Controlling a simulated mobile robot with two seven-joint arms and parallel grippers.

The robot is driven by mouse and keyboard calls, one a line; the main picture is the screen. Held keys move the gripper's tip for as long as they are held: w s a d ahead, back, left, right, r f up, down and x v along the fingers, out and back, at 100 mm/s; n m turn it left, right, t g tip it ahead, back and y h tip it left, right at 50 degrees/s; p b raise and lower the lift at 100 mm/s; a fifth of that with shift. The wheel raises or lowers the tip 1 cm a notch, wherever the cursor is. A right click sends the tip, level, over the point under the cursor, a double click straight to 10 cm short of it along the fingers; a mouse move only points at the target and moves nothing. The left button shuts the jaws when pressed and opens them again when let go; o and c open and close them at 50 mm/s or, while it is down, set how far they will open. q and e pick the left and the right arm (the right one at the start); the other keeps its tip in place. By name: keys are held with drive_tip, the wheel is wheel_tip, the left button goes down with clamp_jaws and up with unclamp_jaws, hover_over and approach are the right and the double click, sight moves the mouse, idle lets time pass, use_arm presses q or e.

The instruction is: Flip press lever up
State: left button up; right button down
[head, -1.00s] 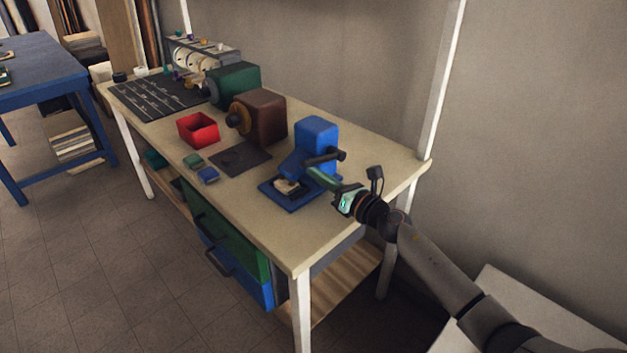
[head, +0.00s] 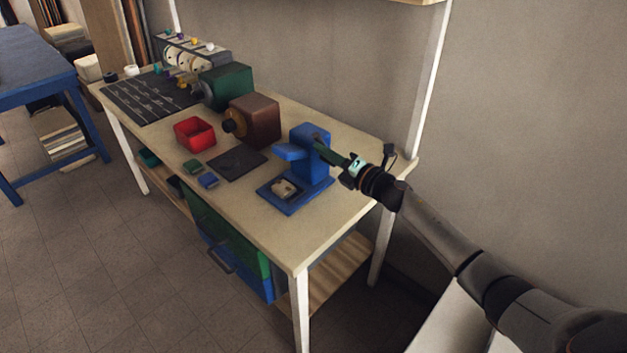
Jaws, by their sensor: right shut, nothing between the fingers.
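The blue press (head: 311,168) stands near the right end of the workbench, with a small pale piece (head: 284,188) on its blue base plate. Its blue arm juts out to the left above that piece. My right gripper (head: 320,147) comes in from the right, shut and empty, with its dark green fingers at the upper right side of the press. The fingers overlap the lever area, so the lever is mostly hidden; I cannot tell its exact angle or whether the fingers touch it. My left gripper is out of view.
The brown machine (head: 259,122) and the green machine (head: 226,86) stand farther back left. The red bin (head: 195,134), a dark mat (head: 237,164) and small green and blue blocks (head: 208,181) lie left of the press. The bench's front right corner is clear.

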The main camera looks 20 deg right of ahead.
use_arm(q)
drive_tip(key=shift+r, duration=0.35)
use_arm(e)
drive_tip(key=shift+w+d+r+m, duration=0.3)
drive_tip(key=shift+d+r, duration=0.2)
drive_tip(key=shift+d, duration=0.15)
